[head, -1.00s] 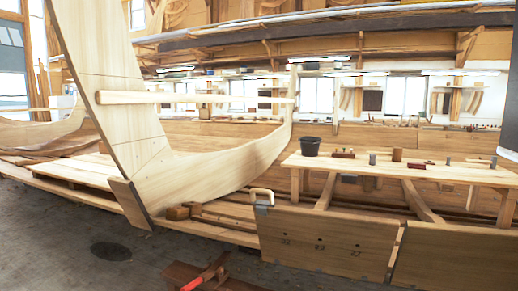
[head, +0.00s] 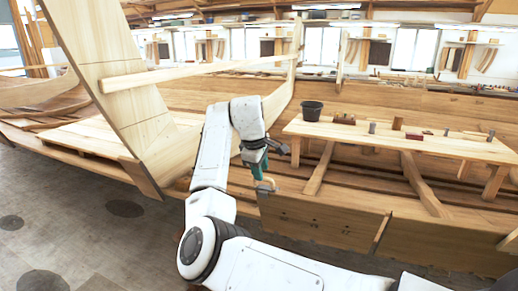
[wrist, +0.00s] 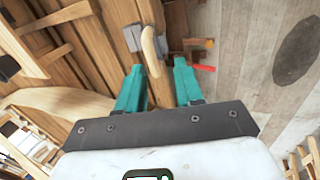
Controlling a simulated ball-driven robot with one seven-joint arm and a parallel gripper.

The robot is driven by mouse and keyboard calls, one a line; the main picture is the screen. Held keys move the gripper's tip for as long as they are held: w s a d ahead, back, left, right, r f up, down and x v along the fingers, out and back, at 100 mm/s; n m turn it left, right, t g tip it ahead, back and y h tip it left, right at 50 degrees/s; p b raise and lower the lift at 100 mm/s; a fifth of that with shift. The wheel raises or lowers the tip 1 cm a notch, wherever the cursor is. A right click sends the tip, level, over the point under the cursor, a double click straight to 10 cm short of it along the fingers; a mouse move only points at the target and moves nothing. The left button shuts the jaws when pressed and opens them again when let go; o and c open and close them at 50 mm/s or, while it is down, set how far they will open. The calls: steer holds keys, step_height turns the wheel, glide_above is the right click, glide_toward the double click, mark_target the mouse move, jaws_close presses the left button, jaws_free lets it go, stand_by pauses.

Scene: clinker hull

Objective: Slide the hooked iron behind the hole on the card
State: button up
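The hooked iron (wrist: 152,50), a pale curved wooden handle with a grey metal part (wrist: 133,38), sits on the top edge of an upright plank. In the head view its handle (head: 269,184) is partly hidden by my gripper (head: 262,174). My gripper, with teal fingers (wrist: 158,78), is open and points at the handle, which shows just beyond and between the fingertips. Nothing is held. The upright plank (head: 320,222) carries small dark marks along its face; holes and card are too small to tell apart.
A bench (head: 400,142) to the right bears a dark bucket (head: 312,110) and several small tools. A pale plank hull (head: 170,140) rises at left. A red-handled tool (wrist: 204,68) lies low beside the plank. Grey floor (head: 90,215) is open at front left.

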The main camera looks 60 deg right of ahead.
steer(key=shift+n, duration=0.4)
steer(key=shift+w+d+r+b+x, duration=0.1)
steer(key=shift+w+d+b+x, duration=0.1)
steer(key=shift+b+x, duration=0.65)
steer(key=shift+w+d+r+b+x, duration=0.15)
steer(key=shift+b+x, duration=0.25)
steer(key=shift+x, duration=0.85)
steer(key=shift+w+d+b+x, duration=0.1)
steer(key=shift+d+b+x, duration=0.15)
steer(key=shift+b+x, duration=0.6)
steer(key=shift+f, duration=0.15)
steer(key=shift+c, duration=0.2)
jaws_close()
steer(key=shift+d, duration=0.1)
steer(key=shift+s+d+p, duration=0.15)
steer(key=shift+s+p, duration=0.8)
steer(key=shift+s, duration=0.45)
steer(key=shift+s+d+p, duration=0.15)
steer(key=shift+s+p, duration=0.75)
steer(key=shift+s, duration=0.5)
